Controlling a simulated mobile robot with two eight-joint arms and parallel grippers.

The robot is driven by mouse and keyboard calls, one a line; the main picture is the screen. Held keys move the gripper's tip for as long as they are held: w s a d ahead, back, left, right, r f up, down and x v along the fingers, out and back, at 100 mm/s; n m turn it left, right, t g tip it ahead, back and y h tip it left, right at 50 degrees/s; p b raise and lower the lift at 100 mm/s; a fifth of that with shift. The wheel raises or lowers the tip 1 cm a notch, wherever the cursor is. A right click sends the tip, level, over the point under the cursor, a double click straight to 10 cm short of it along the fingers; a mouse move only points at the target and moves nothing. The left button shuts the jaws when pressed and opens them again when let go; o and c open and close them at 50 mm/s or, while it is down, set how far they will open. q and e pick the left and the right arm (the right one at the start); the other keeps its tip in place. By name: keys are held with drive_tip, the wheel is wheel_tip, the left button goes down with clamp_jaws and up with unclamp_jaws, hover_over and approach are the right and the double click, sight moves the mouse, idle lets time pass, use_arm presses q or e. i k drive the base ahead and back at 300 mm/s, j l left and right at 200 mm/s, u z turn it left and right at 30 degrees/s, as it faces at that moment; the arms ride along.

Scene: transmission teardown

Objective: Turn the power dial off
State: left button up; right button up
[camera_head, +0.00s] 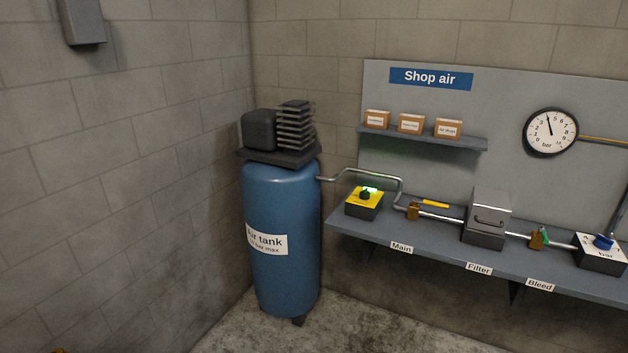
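The power dial (364,196) is a small dark knob on a yellow-topped black box (363,205). The box stands at the left end of the grey wall shelf (440,250), beside the blue air tank. A green light (371,189) glows at the back of the box top. The dial is too small for me to read its setting. Neither of my grippers is in view. A small yellow patch shows at the bottom left edge, and I cannot tell what it is.
The blue air tank (281,215) stands on the floor left of the shelf. A gauge (550,132) hangs above.

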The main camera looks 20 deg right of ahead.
sight(364, 194)
drive_tip(key=i+l+u, duration=0.4)
drive_tip(key=l, duration=0.2)
drive_tip(key=i+l+u, duration=0.15)
drive_tip(key=l, duration=0.2)
drive_tip(key=i+l, duration=0.15)
drive_tip(key=l, duration=0.2)
drive_tip(key=i+l+u, duration=0.15)
drive_tip(key=l, duration=0.2)
drive_tip(key=i+l, duration=0.1)
drive_tip(key=l, duration=0.25)
